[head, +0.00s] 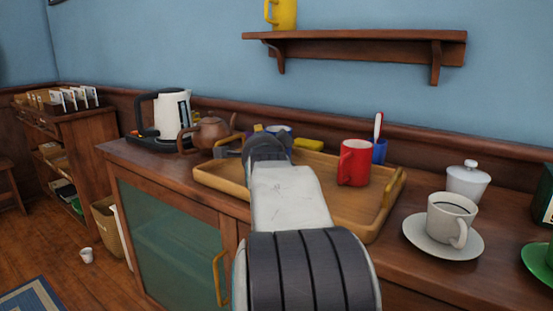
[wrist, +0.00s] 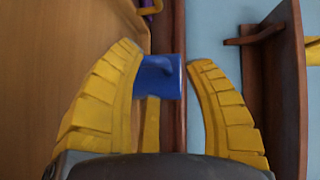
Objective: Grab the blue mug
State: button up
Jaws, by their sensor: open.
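The blue mug (wrist: 158,80) shows between my yellow fingers in the wrist view, lying sideways in that rolled picture, with its handle on the upper side. In the head view only a small blue part of it (head: 279,129) shows behind my arm, at the back of the wooden tray (head: 207,184). My gripper (wrist: 166,55) is open, with one finger on each side of the mug in the wrist view. Gaps show near the fingertips; I cannot tell how far the mug is in depth. My arm hides most of the gripper in the head view.
A red mug (head: 354,164) stands on the tray right of my arm, with a blue cup (head: 379,151) holding a utensil behind it. A brown teapot (head: 210,132) and white kettle (head: 173,113) stand left. A wall shelf (head: 360,46) hangs above; a white cup (head: 452,216) sits right.

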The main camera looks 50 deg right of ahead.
jog(key=shift+b+x, duration=0.95)
jog(key=shift+x, duration=0.2)
jog(key=shift+o, duration=0.4)
grip_shut()
jog(key=shift+r, duration=0.1)
